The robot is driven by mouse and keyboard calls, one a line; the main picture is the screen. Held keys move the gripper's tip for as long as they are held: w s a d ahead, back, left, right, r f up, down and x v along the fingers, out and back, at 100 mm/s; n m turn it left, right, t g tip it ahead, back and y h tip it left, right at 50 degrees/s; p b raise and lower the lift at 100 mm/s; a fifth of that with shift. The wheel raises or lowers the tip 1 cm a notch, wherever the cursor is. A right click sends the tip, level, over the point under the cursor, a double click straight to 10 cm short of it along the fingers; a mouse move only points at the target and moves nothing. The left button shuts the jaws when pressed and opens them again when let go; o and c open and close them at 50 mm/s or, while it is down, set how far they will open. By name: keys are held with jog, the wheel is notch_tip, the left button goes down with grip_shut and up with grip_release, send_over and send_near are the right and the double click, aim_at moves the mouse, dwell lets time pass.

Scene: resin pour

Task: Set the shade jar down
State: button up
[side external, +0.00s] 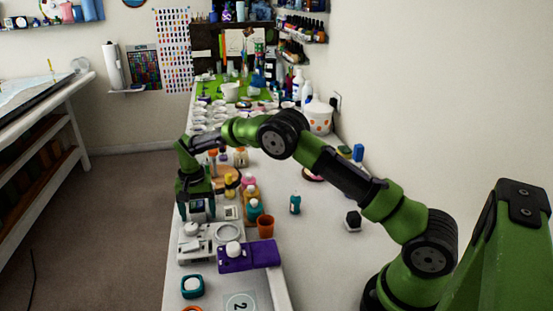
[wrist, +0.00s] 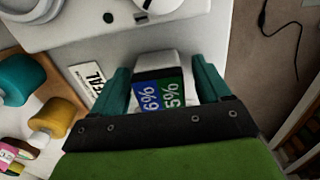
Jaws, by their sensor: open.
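My gripper (side external: 196,212) points down at the left edge of the white table in the side view. In the wrist view its two teal fingers (wrist: 163,92) are open on either side of a small pale block with blue and green percent labels (wrist: 158,96). There is a gap on the right of this block; contact on the left is unclear. I cannot tell which thing is the shade jar. A teal jar (side external: 254,211), a yellow-orange jar (side external: 250,193) and a pink jar (side external: 248,180) stand in a row to the right of my gripper.
An orange cup (side external: 265,227) and a small teal bottle (side external: 295,205) stand to the right. The table's right side is mostly clear.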

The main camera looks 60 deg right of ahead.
jog(key=shift+r, duration=0.1)
notch_tip(320, 180, up, 12)
notch_tip(320, 180, up, 9)
jog(key=t, duration=0.2)
send_over(197, 205)
jog(key=s, duration=0.5)
jog(key=s+r+n+t+y, duration=0.1)
jog(key=s+r+n+y, duration=0.1)
jog(key=s+r, duration=0.55)
jog(key=s+a+f+n+t, duration=0.1)
jog(key=s+f+t, duration=0.1)
jog(key=s, duration=0.8)
jog(key=s+a+f+n+t, duration=0.1)
jog(key=s+f+n+t, duration=0.1)
jog(key=s, duration=0.8)
jog(key=shift+s+f, duration=0.35)
jog(key=shift+s, duration=0.05)
